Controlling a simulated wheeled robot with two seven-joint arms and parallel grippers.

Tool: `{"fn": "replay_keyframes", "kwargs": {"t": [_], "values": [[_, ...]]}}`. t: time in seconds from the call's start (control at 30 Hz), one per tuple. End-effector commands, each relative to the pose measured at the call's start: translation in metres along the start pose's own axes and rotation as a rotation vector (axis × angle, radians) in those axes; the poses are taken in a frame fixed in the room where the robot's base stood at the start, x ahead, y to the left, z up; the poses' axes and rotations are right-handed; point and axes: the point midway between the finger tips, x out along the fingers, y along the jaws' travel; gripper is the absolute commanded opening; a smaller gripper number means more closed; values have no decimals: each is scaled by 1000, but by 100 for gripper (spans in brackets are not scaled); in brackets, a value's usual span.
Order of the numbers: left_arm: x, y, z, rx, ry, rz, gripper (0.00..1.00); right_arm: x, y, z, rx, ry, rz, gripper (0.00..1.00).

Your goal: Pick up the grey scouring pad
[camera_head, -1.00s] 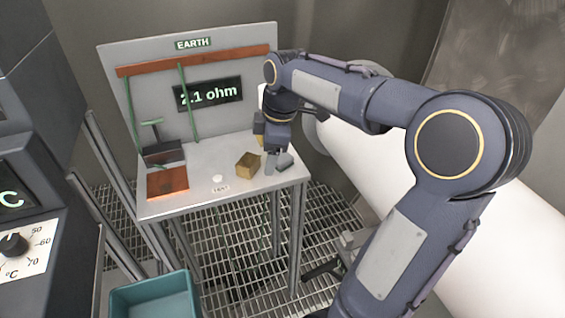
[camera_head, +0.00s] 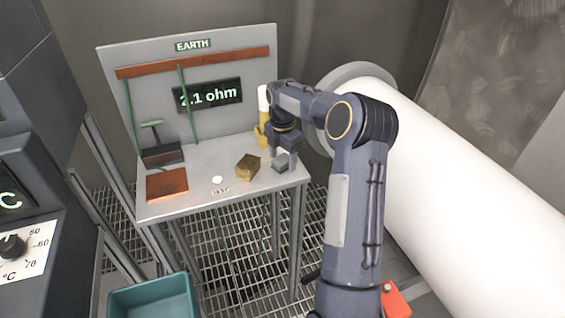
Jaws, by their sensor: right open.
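The grey scouring pad (camera_head: 281,164) appears as a small grey piece on the right part of the steel table, close to its right edge. My right gripper (camera_head: 285,157) is open, pointing down right at the pad from behind and above. The gripper partly hides the pad, and I cannot tell whether the fingers touch it. My left gripper is not in view.
The table (camera_head: 200,203) also holds a brass-coloured block (camera_head: 248,167), a white disc (camera_head: 217,180), a copper plate (camera_head: 167,184) and a yellow item (camera_head: 262,135) behind my gripper. A teal bin (camera_head: 150,298) stands below in front. A large white pipe (camera_head: 450,190) runs at right.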

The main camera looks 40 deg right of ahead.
Motion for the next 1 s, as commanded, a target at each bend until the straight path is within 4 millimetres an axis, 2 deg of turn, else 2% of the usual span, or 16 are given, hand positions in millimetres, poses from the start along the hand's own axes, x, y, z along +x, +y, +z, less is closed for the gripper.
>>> {"fn": "replay_keyframes", "kwargs": {"t": [0.1, 0.33, 0.7, 0.77, 1.0], "values": [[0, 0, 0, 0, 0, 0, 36, 10, 0, 0, 0, 0, 0, 66], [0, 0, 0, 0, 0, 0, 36, 11, 0, 0, 1, 0, 2, 66], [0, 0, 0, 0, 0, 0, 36, 10, 0, 0, 1, 0, 2, 19], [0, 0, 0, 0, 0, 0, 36, 10, 0, 0, 1, 0, 2, 14], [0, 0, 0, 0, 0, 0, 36, 8, 0, 0, 1, -1, 3, 14]]}}
